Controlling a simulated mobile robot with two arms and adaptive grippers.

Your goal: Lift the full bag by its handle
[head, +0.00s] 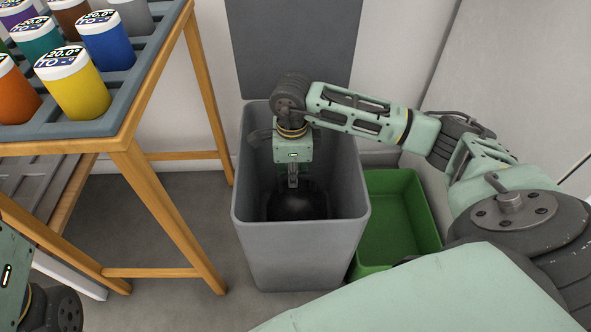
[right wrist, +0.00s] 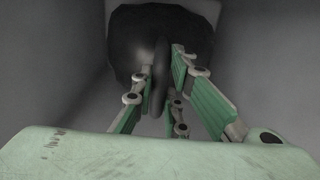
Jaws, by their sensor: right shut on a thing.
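A black full bag (head: 290,204) lies at the bottom of a tall grey bin (head: 300,250) whose lid stands open at the back. My right arm reaches down into the bin from above. My right gripper (head: 292,183) is just over the bag. In the right wrist view the bag (right wrist: 140,45) is dark and rounded, and its looped handle (right wrist: 159,80) rises between the fingers of my right gripper (right wrist: 158,98). The gripper is shut on the handle. My left arm shows at the lower left edge, but its fingers are out of sight.
A green crate (head: 425,215) stands on the floor right of the bin, empty where I can see it. A wooden table (head: 135,165) at the left holds a grey rack (head: 140,80) of coloured jars. The bin walls are close around my right gripper.

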